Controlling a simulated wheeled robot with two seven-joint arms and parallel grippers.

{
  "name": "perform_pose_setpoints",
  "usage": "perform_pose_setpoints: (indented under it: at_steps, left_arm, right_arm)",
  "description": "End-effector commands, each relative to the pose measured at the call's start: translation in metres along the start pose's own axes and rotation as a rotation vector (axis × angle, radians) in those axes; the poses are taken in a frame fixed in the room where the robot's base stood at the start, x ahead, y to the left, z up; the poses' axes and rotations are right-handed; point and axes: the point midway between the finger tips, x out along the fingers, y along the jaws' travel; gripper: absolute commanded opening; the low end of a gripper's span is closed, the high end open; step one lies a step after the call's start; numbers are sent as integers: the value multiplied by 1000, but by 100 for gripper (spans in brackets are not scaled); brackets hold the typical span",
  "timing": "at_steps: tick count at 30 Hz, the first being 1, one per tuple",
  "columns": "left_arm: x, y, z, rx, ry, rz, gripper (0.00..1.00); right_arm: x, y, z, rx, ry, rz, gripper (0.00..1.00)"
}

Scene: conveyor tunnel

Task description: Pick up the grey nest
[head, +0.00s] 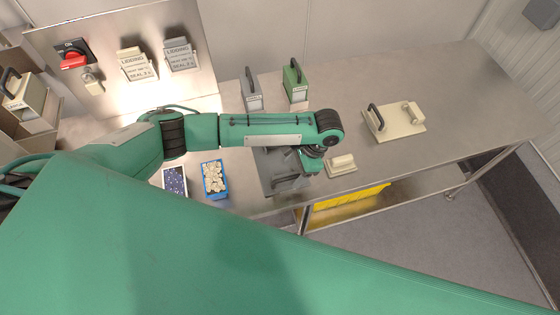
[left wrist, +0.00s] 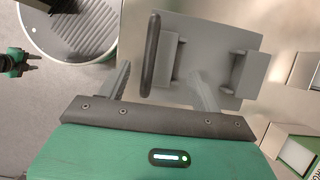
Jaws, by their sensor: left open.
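The grey nest (head: 268,160) is a flat grey plate on the steel table, partly hidden under my left arm in the head view. In the left wrist view the grey nest (left wrist: 190,38) shows a dark bar handle (left wrist: 151,55) on one side and two raised grey blocks. My left gripper (head: 311,162) is over the nest's right side. In the left wrist view the fingers of my left gripper (left wrist: 160,85) are spread, with the handle's near end between them in the picture. I cannot tell whether they touch it. My right gripper seems to show small at the left wrist view's left edge (left wrist: 30,62).
A cream nest (head: 400,125) lies to the right and a small cream block (head: 342,163) stands beside my left gripper. Grey (head: 252,100) and green (head: 296,92) handled tools stand behind. The table's far right is clear.

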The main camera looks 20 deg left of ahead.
Motion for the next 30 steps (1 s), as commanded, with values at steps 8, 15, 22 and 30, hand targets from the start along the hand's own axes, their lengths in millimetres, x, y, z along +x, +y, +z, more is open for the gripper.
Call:
perform_pose_setpoints:
  at_steps: [8,15,22,30]
  left_arm:
    - [39,1,2,0,-3,1,65]
    - [46,1,0,1,0,-1,65]
    - [46,1,0,1,0,0,34]
    - [45,0,0,0,0,-1,0]
  right_arm:
    - [-17,0,-6,1,6,0,36]
    - [-18,-6,7,3,-11,-7,36]
    - [-17,-7,6,3,-10,-7,36]
    - [-17,-6,2,3,-5,-6,36]
